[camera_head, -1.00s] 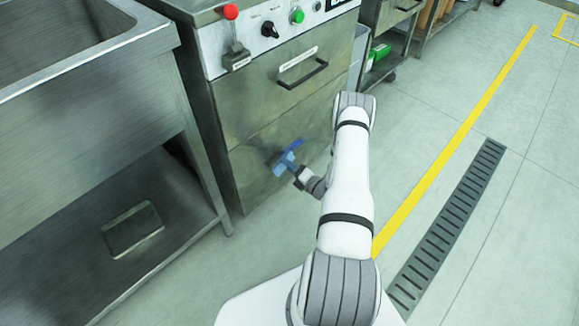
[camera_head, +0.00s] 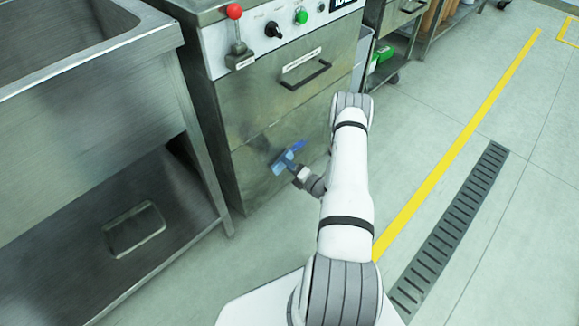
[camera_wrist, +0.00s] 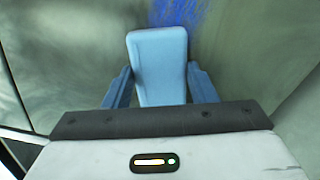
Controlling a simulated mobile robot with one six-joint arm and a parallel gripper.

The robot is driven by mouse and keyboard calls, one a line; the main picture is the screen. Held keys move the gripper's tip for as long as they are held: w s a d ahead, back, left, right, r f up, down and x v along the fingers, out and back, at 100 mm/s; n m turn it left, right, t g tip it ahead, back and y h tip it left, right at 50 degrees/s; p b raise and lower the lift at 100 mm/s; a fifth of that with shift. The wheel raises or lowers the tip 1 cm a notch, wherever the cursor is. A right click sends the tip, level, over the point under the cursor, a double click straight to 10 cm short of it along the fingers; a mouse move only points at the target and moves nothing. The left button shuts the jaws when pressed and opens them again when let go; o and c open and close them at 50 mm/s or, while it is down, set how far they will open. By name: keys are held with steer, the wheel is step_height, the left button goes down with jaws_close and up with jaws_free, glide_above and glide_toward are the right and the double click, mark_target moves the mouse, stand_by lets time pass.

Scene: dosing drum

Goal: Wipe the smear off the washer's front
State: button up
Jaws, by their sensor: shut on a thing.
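The washer (camera_head: 262,110) is a steel cabinet with a light control strip on top. A dark blue smear (camera_head: 297,146) is on its lower front; it also shows at the top of the wrist view (camera_wrist: 182,12). My gripper (camera_head: 285,165) is low at the washer's front, just below the smear. In the wrist view my gripper's blue fingers (camera_wrist: 160,88) are shut on a light blue pad (camera_wrist: 158,65). The pad's far end is just below the smear in that view. I cannot tell whether the pad touches the panel.
A steel sink unit (camera_head: 90,110) with a low shelf stands to the left. The washer has a red-knobbed lever (camera_head: 234,12), a green button (camera_head: 301,17) and a drawer handle (camera_head: 306,75). Open floor with a yellow line (camera_head: 455,145) and a drain grate (camera_head: 450,230) lies to the right.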

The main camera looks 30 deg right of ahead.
mark_target(293, 156)
steer(key=shift+w+d, duration=0.1)
steer(key=shift+w, duration=0.05)
steer(key=shift+w+d+b, duration=0.3)
steer(key=shift+d+b, duration=0.15)
steer(key=shift+d, duration=0.35)
steer(key=shift+w+d+b, duration=0.3)
steer(key=shift+d+b, duration=0.15)
steer(key=shift+d, duration=0.2)
steer(key=shift+w+d+r, duration=0.1)
steer(key=shift+w+d, duration=0.05)
steer(key=shift+d, duration=0.1)
steer(key=shift+w+d+b, duration=0.2)
steer(key=shift+d+b, duration=0.05)
steer(key=shift+d, duration=0.25)
steer(key=shift+w+d+b, duration=0.15)
steer(key=shift+d+b, duration=0.05)
steer(key=shift+d, duration=0.3)
